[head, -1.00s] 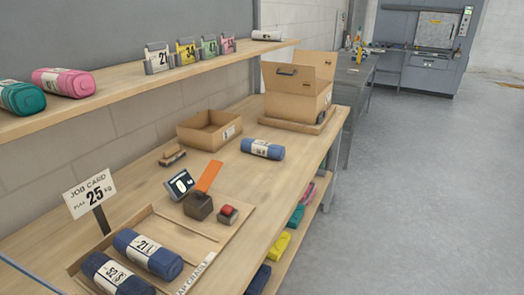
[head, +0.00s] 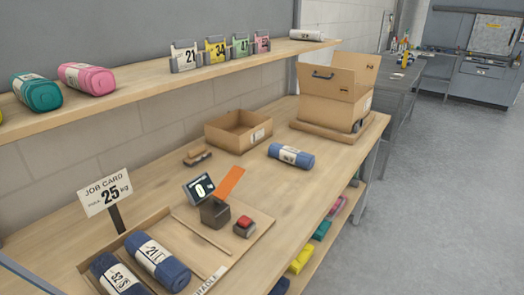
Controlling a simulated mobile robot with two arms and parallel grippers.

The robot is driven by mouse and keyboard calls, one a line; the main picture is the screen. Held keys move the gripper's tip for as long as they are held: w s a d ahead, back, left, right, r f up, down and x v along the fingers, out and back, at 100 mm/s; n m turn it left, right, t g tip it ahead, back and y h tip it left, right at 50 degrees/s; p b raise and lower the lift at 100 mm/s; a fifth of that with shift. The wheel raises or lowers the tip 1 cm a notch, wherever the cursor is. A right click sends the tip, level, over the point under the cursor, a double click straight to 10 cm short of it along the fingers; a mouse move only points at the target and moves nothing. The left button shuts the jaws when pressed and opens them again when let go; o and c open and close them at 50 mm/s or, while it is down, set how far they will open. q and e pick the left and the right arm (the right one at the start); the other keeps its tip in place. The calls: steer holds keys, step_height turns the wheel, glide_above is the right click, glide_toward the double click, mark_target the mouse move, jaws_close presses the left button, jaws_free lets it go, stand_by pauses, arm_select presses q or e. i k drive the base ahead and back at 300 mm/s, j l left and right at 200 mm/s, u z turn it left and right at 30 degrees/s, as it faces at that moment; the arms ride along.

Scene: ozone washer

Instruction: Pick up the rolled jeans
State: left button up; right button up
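Several blue rolled bundles that look like rolled jeans are in the head view. One roll (head: 291,156) lies alone on the workbench, right of the middle, with a white label band. Two more rolls lie side by side in a shallow wooden tray at the bottom left: one marked 21 (head: 158,262) and one marked 52 (head: 119,276). Neither of my grippers shows in the view.
A job card sign (head: 104,192) reads 25 kg. A small display (head: 198,188) reading 0, an orange flag and a red button (head: 244,223) stand mid-bench. An open carton (head: 238,130) and a larger box (head: 333,98) stand behind. The shelf (head: 140,97) holds teal and pink rolls. Open floor lies right.

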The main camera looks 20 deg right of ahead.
mark_target(294, 156)
steer(key=i+l+u, duration=0.25)
steer(key=l, duration=0.5)
steer(key=l+u, duration=0.2)
steer(key=l, duration=0.6)
steer(key=i+l+u, duration=0.1)
steer(key=l+u, duration=0.15)
steer(key=l, duration=0.6)
